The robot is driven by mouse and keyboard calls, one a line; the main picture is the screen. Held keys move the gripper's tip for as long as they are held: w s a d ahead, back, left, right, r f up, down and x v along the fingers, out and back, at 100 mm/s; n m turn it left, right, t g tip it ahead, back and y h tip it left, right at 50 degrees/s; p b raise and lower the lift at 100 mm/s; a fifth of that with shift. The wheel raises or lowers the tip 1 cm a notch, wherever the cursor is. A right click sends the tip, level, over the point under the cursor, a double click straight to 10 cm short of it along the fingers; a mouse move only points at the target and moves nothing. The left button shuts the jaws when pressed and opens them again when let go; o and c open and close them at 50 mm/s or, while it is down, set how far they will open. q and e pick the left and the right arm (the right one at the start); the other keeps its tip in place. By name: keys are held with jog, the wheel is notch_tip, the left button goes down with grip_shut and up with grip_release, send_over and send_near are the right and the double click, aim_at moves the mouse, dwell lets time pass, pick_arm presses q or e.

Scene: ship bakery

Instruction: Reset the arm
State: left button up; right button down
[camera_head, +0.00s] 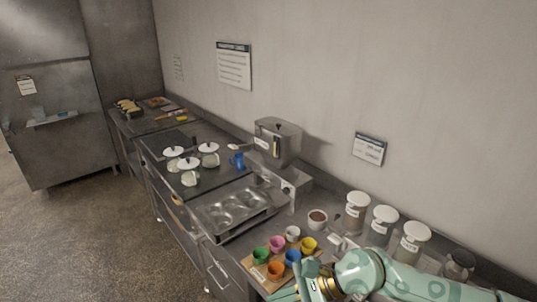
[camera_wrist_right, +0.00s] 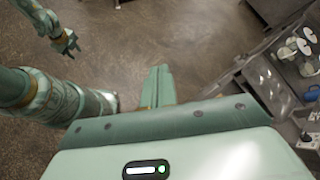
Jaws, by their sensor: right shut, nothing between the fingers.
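My right arm, pale green, comes in at the lower right of the head view, and its gripper (camera_head: 284,294) is at the bottom edge, in front of the board of coloured cups. In the right wrist view my right gripper's fingers (camera_wrist_right: 157,86) are together with nothing between them, above the floor. My left gripper (camera_wrist_right: 68,42) shows small at the upper left of the right wrist view, over the floor; its finger gap is too small to judge. It is not in the head view.
Several coloured cups stand on a wooden board (camera_head: 252,265) close to my right arm. Labelled jars (camera_head: 380,226) stand by the wall. A metal tray (camera_head: 218,222), lidded pots (camera_head: 190,178) and a blue jug (camera_head: 238,161) are farther along the counter. Floor (camera_head: 95,235) at left is clear.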

jog(key=a+r+m+t+y, duration=0.65)
jog(key=r+m, duration=0.35)
jog(key=r, duration=0.2)
jog(key=w+d+r+m+t+h, duration=0.3)
jog(key=d+m+t+h, duration=0.65)
jog(key=m, duration=0.95)
jog(key=s+d+f+m+h, duration=0.1)
jog(key=d+f+m+h, duration=0.35)
jog(key=d+m, duration=0.2)
jog(key=s+d+f+m+h, duration=0.1)
jog(key=d+f+m+h, duration=0.2)
jog(key=d+m+h, duration=0.3)
jog(key=s+d+f+m+g+h, duration=0.2)
jog(key=s+d+f+m+g, duration=0.9)
jog(key=s, duration=0.4)
jog(key=s+a+f+g+y+b, duration=0.15)
jog(key=f+b, duration=0.65)
jog(key=f, duration=1.4)
jog(key=s+a+f+y+b, duration=0.1)
jog(key=s+a+f+b, duration=0.4)
jog(key=f, duration=1.6)
jog(key=s+d+f+m+g+y+b, duration=0.1)
jog(key=s+f+b, duration=0.5)
jog(key=s+f, duration=0.3)
jog(key=s+d+f+m+g+b, duration=0.1)
jog(key=s+f+b, duration=0.6)
jog(key=f, duration=0.9)
jog(key=shift+s+d+f+m+g+y, duration=0.2)
jog(key=shift+s+d+m+g+y, duration=0.2)
jog(key=shift+s+g, duration=0.35)
